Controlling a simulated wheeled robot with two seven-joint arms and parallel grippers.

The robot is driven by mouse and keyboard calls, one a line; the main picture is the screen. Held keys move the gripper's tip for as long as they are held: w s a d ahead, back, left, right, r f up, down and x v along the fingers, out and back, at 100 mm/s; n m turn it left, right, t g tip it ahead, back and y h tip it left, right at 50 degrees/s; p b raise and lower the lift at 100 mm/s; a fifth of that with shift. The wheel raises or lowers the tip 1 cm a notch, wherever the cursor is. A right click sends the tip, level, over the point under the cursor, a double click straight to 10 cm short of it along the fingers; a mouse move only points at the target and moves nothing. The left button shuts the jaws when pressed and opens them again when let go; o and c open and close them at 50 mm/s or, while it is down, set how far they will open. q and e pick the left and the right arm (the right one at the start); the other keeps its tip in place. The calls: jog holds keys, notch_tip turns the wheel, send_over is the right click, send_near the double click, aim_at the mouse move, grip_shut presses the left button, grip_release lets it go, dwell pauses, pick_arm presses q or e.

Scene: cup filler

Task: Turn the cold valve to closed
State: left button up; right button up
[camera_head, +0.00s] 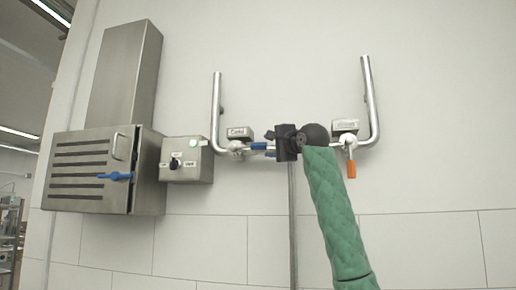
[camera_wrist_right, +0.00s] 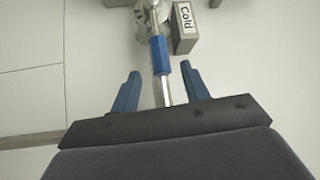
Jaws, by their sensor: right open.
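The cold valve (camera_head: 236,147) sits on the pipework on the wall, below a small grey block labelled Cold (camera_head: 239,132). Its blue-sleeved handle (camera_head: 259,146) lies about level, pointing right. In the right wrist view the blue handle (camera_wrist_right: 160,56) comes down from the valve body (camera_wrist_right: 151,15), beside the Cold block (camera_wrist_right: 186,28). My right gripper (camera_head: 272,146) is at the handle's right end. The wrist view shows its two blue fingers (camera_wrist_right: 155,88) open, one on each side of the handle's metal end, with gaps on both sides. My left gripper is not in view.
A second valve with an orange handle (camera_head: 351,169) hanging down stands right of my right arm. A grey control box (camera_head: 187,160) and a slotted metal cabinet (camera_head: 90,172) with a blue handle are on the left. Bent metal pipes (camera_head: 216,105) rise from the pipework.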

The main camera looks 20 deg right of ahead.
aim_at(258, 147)
jog(key=shift+w+a+r+p, duration=0.1)
jog(key=shift+w+r+p, duration=0.05)
jog(key=shift+w+p, duration=0.15)
jog(key=shift+p+x, duration=0.9)
jog(key=shift+x, duration=0.25)
jog(key=p+x, duration=0.2)
jog(key=x, duration=0.1)
jog(key=shift+w+r, duration=0.1)
jog(key=shift+w, duration=0.05)
jog(key=shift+p+x, duration=0.45)
jog(key=shift+x, duration=0.35)
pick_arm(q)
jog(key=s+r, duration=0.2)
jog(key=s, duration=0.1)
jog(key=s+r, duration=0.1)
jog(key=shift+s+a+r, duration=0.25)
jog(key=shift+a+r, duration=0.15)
pick_arm(e)
jog(key=shift+f, duration=0.25)
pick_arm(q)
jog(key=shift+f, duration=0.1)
pick_arm(e)
grip_shut()
